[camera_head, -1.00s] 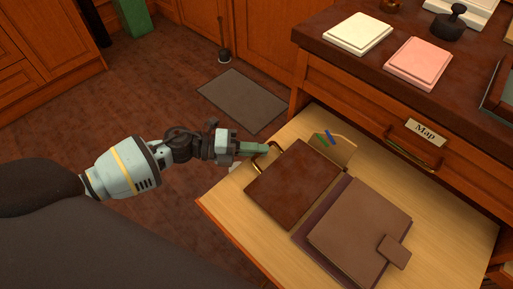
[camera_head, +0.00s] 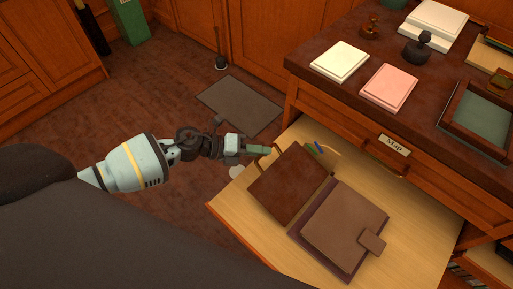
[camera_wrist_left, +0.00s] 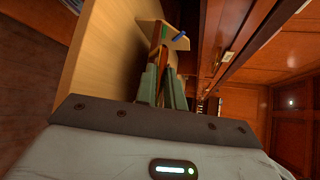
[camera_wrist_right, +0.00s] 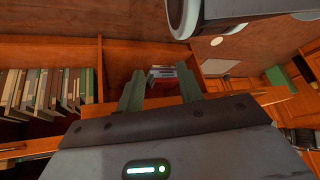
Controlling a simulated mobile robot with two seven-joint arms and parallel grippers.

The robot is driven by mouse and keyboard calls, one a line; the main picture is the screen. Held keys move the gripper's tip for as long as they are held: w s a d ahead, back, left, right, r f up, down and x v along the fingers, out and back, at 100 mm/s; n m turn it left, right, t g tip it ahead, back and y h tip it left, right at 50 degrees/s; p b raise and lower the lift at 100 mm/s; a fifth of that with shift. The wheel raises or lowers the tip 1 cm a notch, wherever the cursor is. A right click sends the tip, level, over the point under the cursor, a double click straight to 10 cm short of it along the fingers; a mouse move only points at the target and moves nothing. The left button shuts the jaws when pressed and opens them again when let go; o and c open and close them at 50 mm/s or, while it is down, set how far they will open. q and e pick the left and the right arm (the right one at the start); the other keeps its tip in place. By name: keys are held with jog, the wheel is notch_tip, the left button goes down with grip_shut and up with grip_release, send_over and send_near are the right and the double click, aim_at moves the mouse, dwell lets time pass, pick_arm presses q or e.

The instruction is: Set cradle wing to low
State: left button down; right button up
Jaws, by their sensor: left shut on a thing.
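The brown cradle wing (camera_head: 288,188) is in the open drawer (camera_head: 395,235) in the head view. It is tilted, with its far side raised. A brass handle (camera_head: 267,158) is on its left edge. My left gripper (camera_head: 264,150) is shut at this handle; the exact contact is too small to see. In the left wrist view, the fingers (camera_wrist_left: 162,88) have the reddish-brown wing edge (camera_wrist_left: 164,56) between them. A pale bracket (camera_wrist_left: 157,28) with a blue mark (camera_wrist_left: 180,36) and a green one stands behind the wing, partly hidden. My right gripper (camera_wrist_right: 160,90) is open and empty.
A mauve-brown closed folder (camera_head: 345,225) lies right of the wing in the drawer. The desktop above holds a cream block (camera_head: 340,62), a pink block (camera_head: 389,87), a dark stamp (camera_head: 418,48) and a green-lined tray (camera_head: 482,110). A grey mat (camera_head: 240,103) lies on the floor.

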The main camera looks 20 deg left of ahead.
pick_arm(q)
jog(key=shift+d+r, duration=0.15)
jog(key=shift+r, duration=0.3)
jog(key=shift+d, duration=0.1)
jog(key=shift+s, duration=0.1)
jog(key=c, duration=1.8)
grip_release()
jog(key=shift+o, duration=0.2)
